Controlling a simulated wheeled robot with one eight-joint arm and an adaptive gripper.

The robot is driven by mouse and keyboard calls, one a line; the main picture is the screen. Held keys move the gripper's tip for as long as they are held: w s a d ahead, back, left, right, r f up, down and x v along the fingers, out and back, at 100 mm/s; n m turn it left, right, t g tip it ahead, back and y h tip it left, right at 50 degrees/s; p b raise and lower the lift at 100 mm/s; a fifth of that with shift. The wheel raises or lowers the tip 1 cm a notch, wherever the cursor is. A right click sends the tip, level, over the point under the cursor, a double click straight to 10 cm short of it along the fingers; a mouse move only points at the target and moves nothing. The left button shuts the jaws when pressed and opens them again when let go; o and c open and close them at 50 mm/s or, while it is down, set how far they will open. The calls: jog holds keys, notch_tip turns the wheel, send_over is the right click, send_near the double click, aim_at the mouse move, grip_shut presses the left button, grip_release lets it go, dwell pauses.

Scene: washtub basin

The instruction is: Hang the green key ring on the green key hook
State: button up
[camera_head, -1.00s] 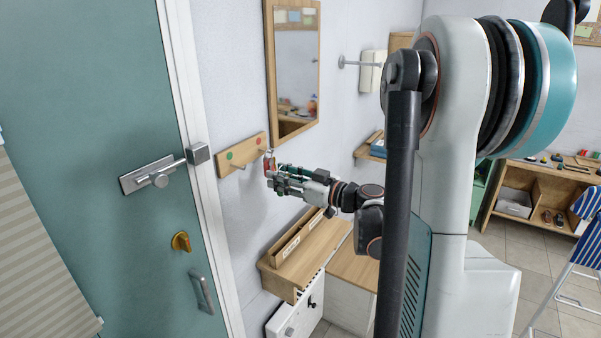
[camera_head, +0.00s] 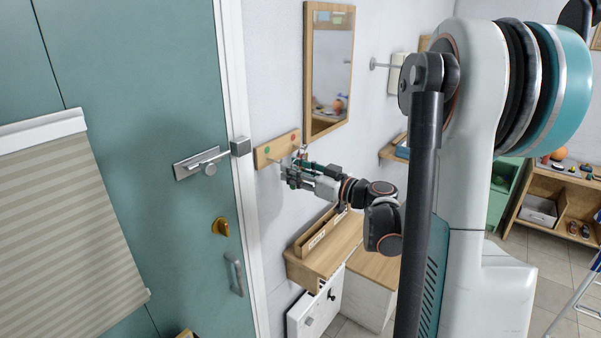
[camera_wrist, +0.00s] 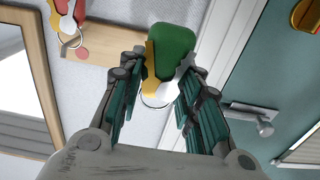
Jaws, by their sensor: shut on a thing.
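The green key ring (camera_wrist: 172,48), a green fob with a gold key and a metal ring, is between the fingers of my gripper (camera_wrist: 163,72) in the wrist view. My gripper is shut on it. In the head view my gripper (camera_head: 286,170) is just in front of and below the wooden hook board (camera_head: 262,157). A green dot (camera_head: 267,154) marks the board's left side, with a peg (camera_head: 277,160) below it. In the wrist view the held fob covers part of the board (camera_wrist: 112,78), and the green hook cannot be made out.
A red key ring (camera_wrist: 66,12) hangs at the board's red-dot side, close to my gripper. A mirror (camera_head: 328,70) is above right, a door with a lever handle (camera_head: 205,163) to the left, and a wooden shelf (camera_head: 325,257) below.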

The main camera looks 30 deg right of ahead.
aim_at(268, 166)
jog(key=shift+f+p+x, duration=0.15)
jog(key=shift+x, duration=1.25)
jog(key=shift+f+p+x, duration=0.1)
jog(key=shift+p+x, duration=0.05)
jog(key=shift+x, duration=1.25)
jog(key=shift+w+a+f+b, duration=0.25)
jog(key=shift+w+f+b, duration=0.4)
jog(key=shift+b, duration=0.25)
jog(key=o, duration=1.2)
jog(key=shift+s, duration=0.15)
